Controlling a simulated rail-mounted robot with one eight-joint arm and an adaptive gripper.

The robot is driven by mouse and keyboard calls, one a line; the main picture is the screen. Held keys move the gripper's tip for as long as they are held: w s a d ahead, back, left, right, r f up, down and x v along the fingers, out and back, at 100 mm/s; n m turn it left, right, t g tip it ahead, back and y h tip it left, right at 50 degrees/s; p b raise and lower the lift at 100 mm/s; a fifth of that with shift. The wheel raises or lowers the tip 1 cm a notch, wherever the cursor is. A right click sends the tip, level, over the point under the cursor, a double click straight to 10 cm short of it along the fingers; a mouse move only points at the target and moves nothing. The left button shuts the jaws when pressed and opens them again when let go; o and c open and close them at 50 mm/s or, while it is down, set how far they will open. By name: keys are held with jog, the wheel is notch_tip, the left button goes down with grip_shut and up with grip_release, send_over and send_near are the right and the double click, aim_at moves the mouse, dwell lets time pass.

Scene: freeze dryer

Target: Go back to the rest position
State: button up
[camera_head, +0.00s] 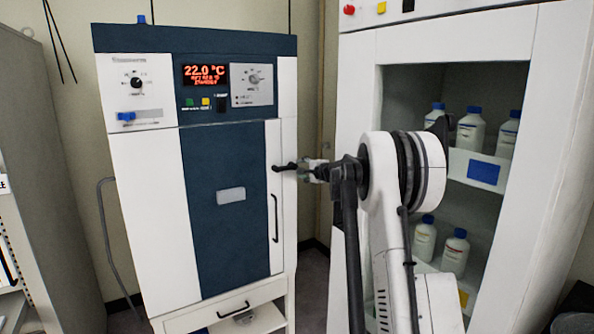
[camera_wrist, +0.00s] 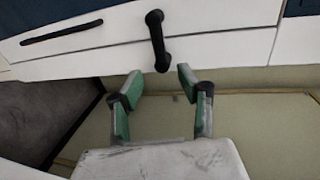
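The freeze dryer (camera_head: 185,240) is a tall white and dark blue cabinet with a lit red display reading 22.0 °C. Its front door looks shut. A black latch handle (camera_head: 285,167) sticks out at the door's right side, and it also shows in the wrist view (camera_wrist: 157,40). My gripper (camera_head: 311,168) is beside this latch, to its right. In the wrist view its two green fingers (camera_wrist: 160,80) are spread apart with nothing held between them. The latch's near end lies close to the fingertips; whether they touch is unclear. My arm hides part of the area right of the dryer.
A white cabinet (camera_head: 448,48) stands at the right, with bottles (camera_head: 470,130) on its shelves, partly behind my arm. A long black door handle (camera_head: 275,218) is below the latch. A grey cabinet (camera_head: 45,180) stands at the left. A low compartment (camera_head: 250,322) shows under the dryer door.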

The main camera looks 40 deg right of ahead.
jog(key=shift+s+a+r, duration=0.1)
jog(key=shift+s, duration=0.45)
jog(key=s+a+r+n+g+y, duration=0.1)
jog(key=s+a+r+n, duration=0.2)
jog(key=a, duration=0.7)
jog(key=s+a+r+n+g+y, duration=0.1)
jog(key=s+a+r+n, duration=0.15)
jog(key=a, duration=0.75)
jog(key=s+a+n+g+y, duration=0.1)
jog(key=s+a+n+g, duration=0.25)
jog(key=s+a, duration=1)
jog(key=s+a+f+n+g, duration=0.1)
jog(key=s+a+f+n, duration=0.2)
jog(key=s+a, duration=0.4)
jog(key=s+a+f+n+g, duration=0.1)
jog(key=s+a+f+n, duration=0.15)
jog(key=s+a, duration=0.45)
jog(key=s+f+n+h, duration=0.1)
jog(key=s+f, duration=0.3)
jog(key=s, duration=0.5)
jog(key=s+f+n+g, duration=0.1)
jog(key=s+f+n, duration=0.2)
jog(key=s, duration=0.6)
notch_tip(320, 180, down, 2)
jog(key=shift+a+f+h, duration=0.15)
jog(key=shift+a+h, duration=0.1)
jog(key=shift+h, duration=0.15)
